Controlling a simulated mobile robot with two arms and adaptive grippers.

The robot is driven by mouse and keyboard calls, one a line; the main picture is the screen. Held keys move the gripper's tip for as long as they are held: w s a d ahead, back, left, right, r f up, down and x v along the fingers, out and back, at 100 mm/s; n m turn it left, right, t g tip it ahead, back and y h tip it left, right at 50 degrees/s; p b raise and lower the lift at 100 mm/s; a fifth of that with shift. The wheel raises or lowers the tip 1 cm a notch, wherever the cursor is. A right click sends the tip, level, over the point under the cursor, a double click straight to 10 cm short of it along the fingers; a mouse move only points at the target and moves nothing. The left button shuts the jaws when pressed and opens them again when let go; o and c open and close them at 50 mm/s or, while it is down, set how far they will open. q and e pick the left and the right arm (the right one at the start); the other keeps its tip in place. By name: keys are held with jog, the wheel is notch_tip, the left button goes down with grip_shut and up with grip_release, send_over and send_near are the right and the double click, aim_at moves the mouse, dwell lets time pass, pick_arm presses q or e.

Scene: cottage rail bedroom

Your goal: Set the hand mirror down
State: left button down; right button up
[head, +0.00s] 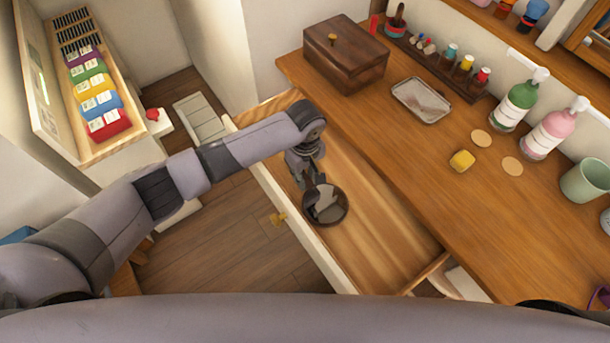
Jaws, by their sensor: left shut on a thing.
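The hand mirror (326,205) has a round dark-rimmed head with a grey reflecting face. It shows in the head view over the open wooden drawer (375,250), near the drawer's white front. My left gripper (311,183) points down into the drawer and is shut on the mirror at its upper end. The mirror's handle is mostly hidden by the gripper. I cannot tell whether the mirror touches the drawer floor. My right gripper is not in view.
The wooden counter (400,150) borders the drawer on the right. The drawer floor right of the mirror is clear.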

aim_at(305, 178)
pick_arm(q)
jog(key=shift+f, duration=0.25)
jog(key=shift+f, duration=0.15)
jog(key=c, duration=1.4)
grip_release()
notch_tip(305, 178, up, 12)
jog(key=shift+r+p, duration=0.2)
jog(key=shift+p, duration=0.35)
jog(key=shift+f, duration=0.1)
